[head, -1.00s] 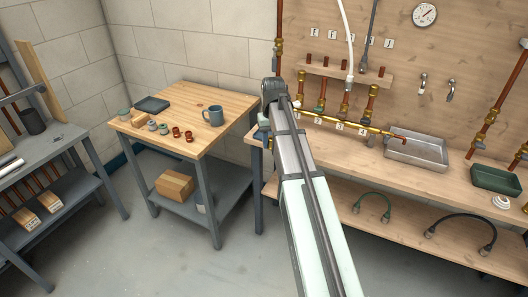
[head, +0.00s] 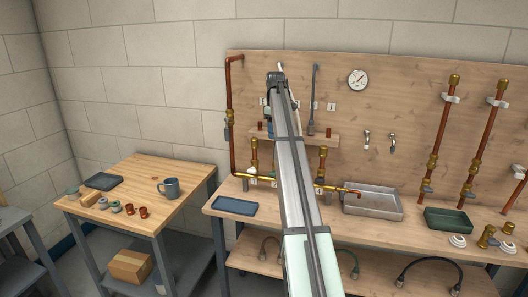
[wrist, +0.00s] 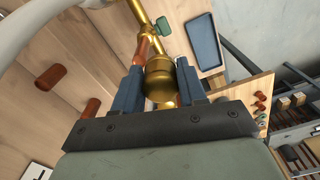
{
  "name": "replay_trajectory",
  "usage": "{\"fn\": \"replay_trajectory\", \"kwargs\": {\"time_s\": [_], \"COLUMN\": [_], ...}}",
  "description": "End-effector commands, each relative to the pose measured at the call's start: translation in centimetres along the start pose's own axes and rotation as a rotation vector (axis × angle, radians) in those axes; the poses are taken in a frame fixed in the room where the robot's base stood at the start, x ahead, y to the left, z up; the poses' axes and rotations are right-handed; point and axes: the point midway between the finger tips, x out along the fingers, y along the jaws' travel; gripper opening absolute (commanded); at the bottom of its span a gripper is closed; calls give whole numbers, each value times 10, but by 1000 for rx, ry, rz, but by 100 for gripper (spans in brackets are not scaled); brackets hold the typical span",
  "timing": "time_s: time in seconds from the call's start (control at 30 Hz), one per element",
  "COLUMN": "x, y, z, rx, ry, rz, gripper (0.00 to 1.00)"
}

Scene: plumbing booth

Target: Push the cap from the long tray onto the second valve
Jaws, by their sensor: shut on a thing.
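In the wrist view my gripper (wrist: 158,72) is shut on a rounded brass piece, which looks like the cap (wrist: 160,82). Just beyond it are a copper stub (wrist: 143,48) and a brass pipe with a green handle (wrist: 163,25); I cannot tell whether the cap touches the stub. In the head view my arm covers the middle of the valve row, so the second valve and most of my gripper are hidden. Brass-topped valves show left (head: 254,150) and right (head: 322,160) of the arm. A long blue tray (head: 234,206) lies on the bench, looking empty.
A wall shelf (head: 325,141) with short copper pieces (head: 311,129) is close behind the valves. A white hose (wrist: 30,25) crosses the wrist view's upper left corner. A steel tray (head: 372,203) and a green tray (head: 448,220) stand to the right.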

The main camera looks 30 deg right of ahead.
Motion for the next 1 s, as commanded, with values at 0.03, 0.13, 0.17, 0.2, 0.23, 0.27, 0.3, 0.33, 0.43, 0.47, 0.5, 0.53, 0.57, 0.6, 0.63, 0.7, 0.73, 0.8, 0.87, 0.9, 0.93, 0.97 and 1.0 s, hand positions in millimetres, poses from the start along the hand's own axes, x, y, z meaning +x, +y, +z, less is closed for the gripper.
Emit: {"fn": "replay_trajectory", "kwargs": {"time_s": [0.03, 0.13, 0.17, 0.2, 0.23, 0.27, 0.3, 0.33, 0.43, 0.47, 0.5, 0.53, 0.57, 0.6, 0.63, 0.7, 0.73, 0.8, 0.87, 0.9, 0.93, 0.97, 1.0], "x": [-8, -18, -20, -22, -24, -25, -27, -28, -30, -30, -31, -31, -31, -31, -31, -30, -29, -27, -25, -23, -22, -20, -18], "y": [12, 22, 24, 26, 28, 29, 30, 31, 34, 34, 34, 35, 35, 35, 35, 35, 35, 35, 35, 35, 35, 35, 35], "z": [-2, -3, -4, -4, -4, -4, -5, -5, -6, -6, -6, -6, -6, -6, -6, -6, -6, -6, -6, -6, -6, -6, -6], "rx": [-59, -189, -226, -272, -304, -334, -372, -396, -462, -477, -492, -502, -508, -515, -519, -522, -522, -522, -521, -521, -521, -520, -520], "ry": [0, 0, 0, 0, 0, 0, 0, 0, 0, 0, 0, 0, 0, 0, 0, 0, 0, 0, 0, 0, 0, 0, 0], "rz": [0, 1, 1, 1, 1, 1, 1, 1, 0, 0, 0, 0, 0, 0, 0, 0, 0, 0, 0, 0, 0, 0, 0], "gripper": [10, 10, 10, 10, 10, 10, 10, 10, 10, 10, 10, 10, 10, 10, 10, 10, 10, 10, 10, 10, 10, 10, 10]}}
